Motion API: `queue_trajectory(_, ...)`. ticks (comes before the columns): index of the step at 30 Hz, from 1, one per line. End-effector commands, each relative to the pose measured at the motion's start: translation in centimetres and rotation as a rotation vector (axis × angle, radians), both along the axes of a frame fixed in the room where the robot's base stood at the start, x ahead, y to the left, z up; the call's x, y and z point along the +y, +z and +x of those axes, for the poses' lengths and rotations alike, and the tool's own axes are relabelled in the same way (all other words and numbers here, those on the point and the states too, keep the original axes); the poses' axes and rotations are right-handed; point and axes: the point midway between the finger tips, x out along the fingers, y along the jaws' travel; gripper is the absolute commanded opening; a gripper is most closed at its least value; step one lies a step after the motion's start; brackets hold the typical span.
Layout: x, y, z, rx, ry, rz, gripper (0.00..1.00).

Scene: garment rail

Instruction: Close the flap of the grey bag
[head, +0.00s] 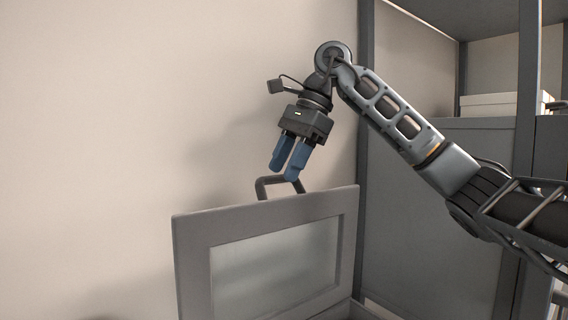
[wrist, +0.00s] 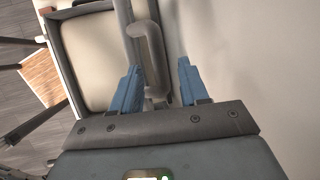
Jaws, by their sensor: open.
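The grey bag's flap (head: 192,262) stands upright in the head view, a grey framed panel with a pale window. A dark handle (head: 262,186) rises from its top edge. My gripper (head: 283,173) is open just above the handle, fingers pointing down. In the wrist view the handle (wrist: 150,48) shows between my blue fingers (wrist: 158,66), nearer the left one; whether it touches either finger I cannot tell. The flap is seen nearly edge-on there, with the bag's grey rim (wrist: 62,62) and cream inside to its left. In the head view the bag's body is mostly out of frame.
A plain wall (head: 90,130) stands close behind the flap. A grey cabinet (head: 430,220) with a post is at the right, and a white box (head: 500,104) sits on its shelf. In the wrist view, dark bars and a brown panel (wrist: 42,76) lie at the left.

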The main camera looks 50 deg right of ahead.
Motion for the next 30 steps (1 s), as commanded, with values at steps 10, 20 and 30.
queue_trajectory(10,0.34,-0.95,0.31,0.0,0.0,-0.001,0.44)
queue_trajectory(20,0.33,-0.92,0.3,0.0,0.0,-0.001,0.19)
queue_trajectory(30,0.32,-0.91,0.3,0.0,0.0,-0.001,0.0)
